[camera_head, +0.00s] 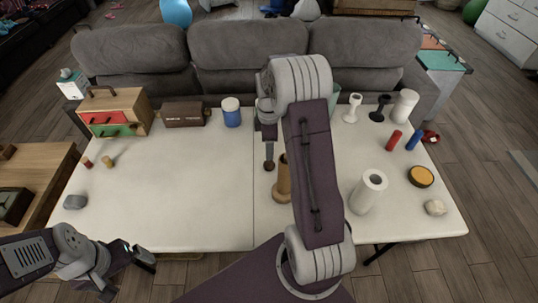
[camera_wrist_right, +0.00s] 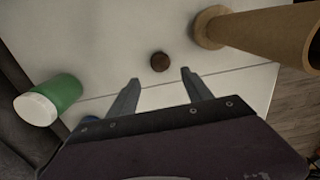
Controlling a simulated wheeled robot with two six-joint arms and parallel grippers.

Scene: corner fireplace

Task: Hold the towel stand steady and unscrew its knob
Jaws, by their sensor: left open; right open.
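A brown stand (camera_head: 283,178) with a wide round foot stands upright near the table's middle, partly hidden behind my right arm; I take it for the towel stand. It also shows large at the upper right of the right wrist view (camera_wrist_right: 255,30). A small dark brown round knob (camera_head: 269,165) is left of it and appears apart from it on the table. It also shows in the right wrist view (camera_wrist_right: 160,61). My right gripper (camera_wrist_right: 160,86) is open and empty above the knob. My left gripper (camera_head: 130,275) is open and empty off the table's front left edge.
A white roll (camera_head: 367,192) stands right of my right arm. A blue jar (camera_head: 231,112), dark box (camera_head: 183,113) and drawer box (camera_head: 116,113) line the back.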

